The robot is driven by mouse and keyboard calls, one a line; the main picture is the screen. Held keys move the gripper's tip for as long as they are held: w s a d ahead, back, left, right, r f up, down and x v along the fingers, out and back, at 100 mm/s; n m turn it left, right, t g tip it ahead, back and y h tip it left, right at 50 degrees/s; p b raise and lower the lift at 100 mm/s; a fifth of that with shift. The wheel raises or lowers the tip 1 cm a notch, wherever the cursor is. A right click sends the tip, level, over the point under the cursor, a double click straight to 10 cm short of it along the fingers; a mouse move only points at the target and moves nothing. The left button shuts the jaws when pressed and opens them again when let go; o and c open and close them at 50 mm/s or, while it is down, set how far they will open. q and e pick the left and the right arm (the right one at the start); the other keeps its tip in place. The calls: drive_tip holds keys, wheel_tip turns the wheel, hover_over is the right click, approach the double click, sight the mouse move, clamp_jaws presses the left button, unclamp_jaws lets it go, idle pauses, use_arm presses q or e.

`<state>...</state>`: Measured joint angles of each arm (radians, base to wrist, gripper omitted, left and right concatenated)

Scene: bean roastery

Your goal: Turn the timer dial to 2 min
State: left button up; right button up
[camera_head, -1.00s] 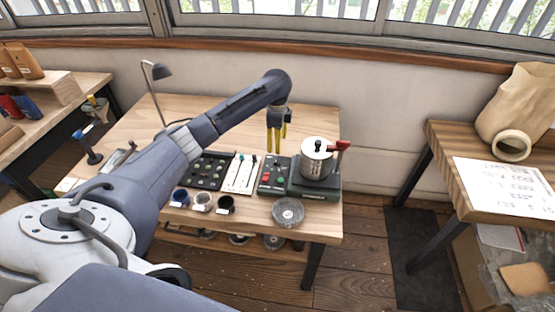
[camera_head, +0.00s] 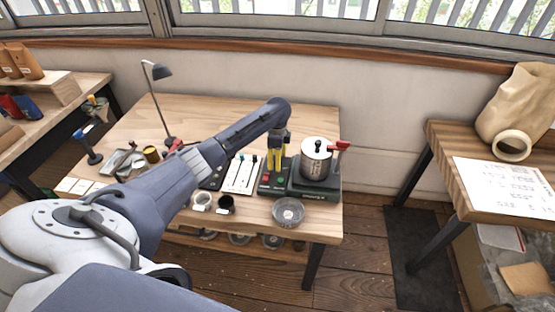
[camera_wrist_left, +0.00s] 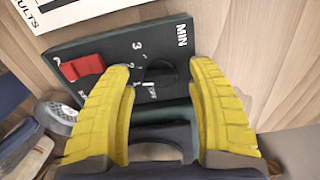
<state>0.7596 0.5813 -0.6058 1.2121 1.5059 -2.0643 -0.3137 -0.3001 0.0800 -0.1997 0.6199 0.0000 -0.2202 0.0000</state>
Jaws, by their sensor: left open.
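The timer panel (camera_head: 263,190) is a dark green box with a red switch and a green button, left of the scale and pot. In the left wrist view the panel (camera_wrist_left: 100,52) shows "MIN", the numbers 3 and 2, "OFF" and a red rocker switch (camera_wrist_left: 82,67). Its black timer dial (camera_wrist_left: 168,76) lies between the yellow fingertips of my left gripper (camera_wrist_left: 160,66), with room on either side. In the head view my left gripper (camera_head: 276,160) points down over the panel's far part. It is open and empty. I cannot read the dial's setting clearly.
A round metal dish (camera_head: 288,211) sits in front. The table's back is clear.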

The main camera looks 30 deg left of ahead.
use_arm(q)
drive_tip(key=shift+c, duration=0.5)
clamp_jaws()
drive_tip(key=shift+d, duration=0.1)
idle(0.5)
